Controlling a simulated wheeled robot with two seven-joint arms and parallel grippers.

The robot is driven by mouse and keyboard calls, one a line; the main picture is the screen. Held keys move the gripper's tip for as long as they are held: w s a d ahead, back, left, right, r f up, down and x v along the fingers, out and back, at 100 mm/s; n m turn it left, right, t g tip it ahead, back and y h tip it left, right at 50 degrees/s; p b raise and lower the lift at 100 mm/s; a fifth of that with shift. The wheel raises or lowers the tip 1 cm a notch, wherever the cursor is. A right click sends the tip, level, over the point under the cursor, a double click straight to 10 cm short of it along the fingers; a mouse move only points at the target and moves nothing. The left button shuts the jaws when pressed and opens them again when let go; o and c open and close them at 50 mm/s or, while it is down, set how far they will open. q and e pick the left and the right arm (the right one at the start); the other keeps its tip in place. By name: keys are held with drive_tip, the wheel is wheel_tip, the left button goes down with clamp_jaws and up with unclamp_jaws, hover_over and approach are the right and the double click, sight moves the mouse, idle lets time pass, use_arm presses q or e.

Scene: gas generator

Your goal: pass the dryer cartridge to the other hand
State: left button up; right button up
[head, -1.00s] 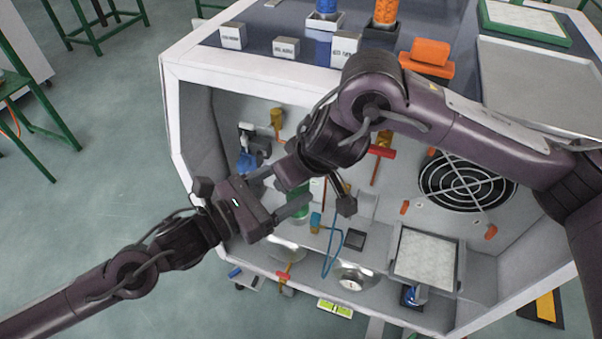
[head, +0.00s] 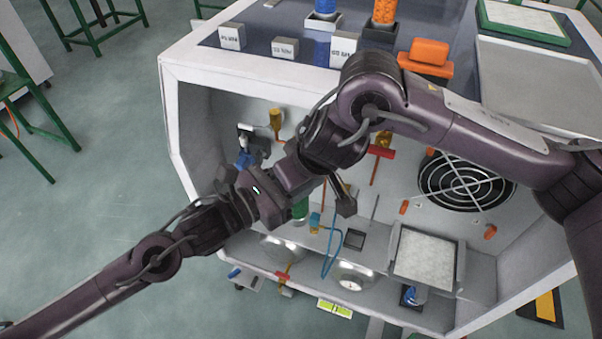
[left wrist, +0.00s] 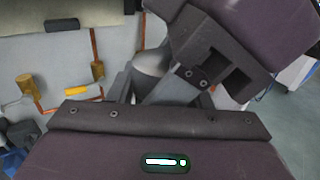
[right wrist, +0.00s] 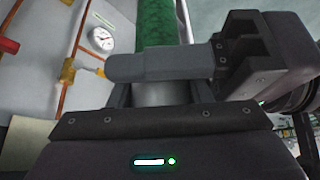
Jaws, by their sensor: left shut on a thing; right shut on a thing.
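The dryer cartridge shows as a pale grey cylinder between my fingers in the right wrist view (right wrist: 160,93) and the left wrist view (left wrist: 150,62). My right gripper (right wrist: 165,68) is shut on it. My left gripper (head: 284,180) is shut on it too, close against the right one. In the head view the grippers hide most of the cartridge. A green cylinder (head: 300,209) shows just below them; it also shows above my finger in the right wrist view (right wrist: 157,22). I cannot tell whether it is part of the cartridge.
The white generator housing (head: 245,70) surrounds the work area. Its open bay holds a fan (head: 466,182), a red-handled valve (head: 381,151), a blue hose (head: 331,255) and a framed pale panel (head: 426,255). Blue (head: 323,6) and orange (head: 385,10) cylinders stand on top. Free floor lies left.

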use_arm(q)
drive_tip(key=shift+s+d, duration=0.2)
drive_tip(key=shift+s, duration=0.05)
drive_tip(key=shift+c, duration=1.2)
use_arm(e)
drive_tip(key=shift+w+r, duration=0.1)
use_arm(q)
drive_tip(key=shift+r, duration=0.15)
drive_tip(key=shift+c, duration=0.6)
use_arm(e)
drive_tip(key=o, duration=0.8)
use_arm(q)
drive_tip(key=shift+s+d, duration=0.1)
use_arm(e)
drive_tip(key=o, duration=0.5)
drive_tip(key=shift+w, duration=0.1)
